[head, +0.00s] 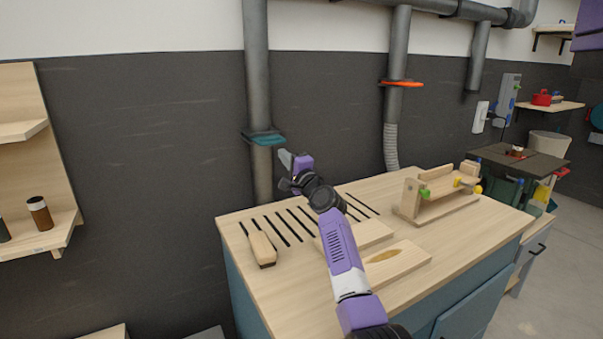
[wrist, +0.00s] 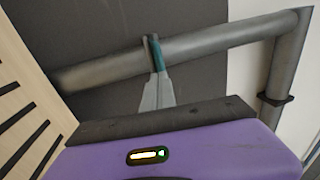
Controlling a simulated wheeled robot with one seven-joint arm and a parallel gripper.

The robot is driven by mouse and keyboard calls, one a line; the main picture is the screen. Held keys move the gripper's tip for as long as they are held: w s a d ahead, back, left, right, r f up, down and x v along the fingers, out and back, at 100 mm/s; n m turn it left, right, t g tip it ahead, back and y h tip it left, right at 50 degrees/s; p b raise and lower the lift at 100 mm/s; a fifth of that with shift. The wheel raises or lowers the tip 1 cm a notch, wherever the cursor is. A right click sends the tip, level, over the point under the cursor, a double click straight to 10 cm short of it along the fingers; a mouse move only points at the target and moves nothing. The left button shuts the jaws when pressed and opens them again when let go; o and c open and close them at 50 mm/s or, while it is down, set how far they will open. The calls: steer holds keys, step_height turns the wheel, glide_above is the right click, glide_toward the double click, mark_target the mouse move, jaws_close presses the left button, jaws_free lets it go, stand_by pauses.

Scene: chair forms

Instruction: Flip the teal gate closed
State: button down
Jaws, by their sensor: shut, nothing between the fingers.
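The teal gate (head: 263,137) is a flat plate set across the left vertical grey duct pipe (head: 257,60), with its wider end sticking out to the right of the pipe. In the wrist view the teal gate (wrist: 155,53) crosses the pipe (wrist: 195,45) just beyond my fingertips. My gripper (head: 284,158) is shut and empty, with its fingers pointing up and left just below and right of the gate. In the wrist view the grey fingers (wrist: 157,88) are together and overlap the gate's lower end. I cannot tell whether they touch it.
An orange gate (head: 401,83) sits on the second pipe to the right. The slotted workbench (head: 460,225) below holds a brush (head: 262,248), wooden boards (head: 398,263) and a wooden jig (head: 440,193). A wooden shelf (head: 30,235) stands at the left. The wall around the teal gate is clear.

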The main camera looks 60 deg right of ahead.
steer(key=v, duration=0.8)
steer(key=shift+s+a, duration=0.2)
steer(key=shift+s, duration=0.15)
steer(key=shift+f, duration=0.1)
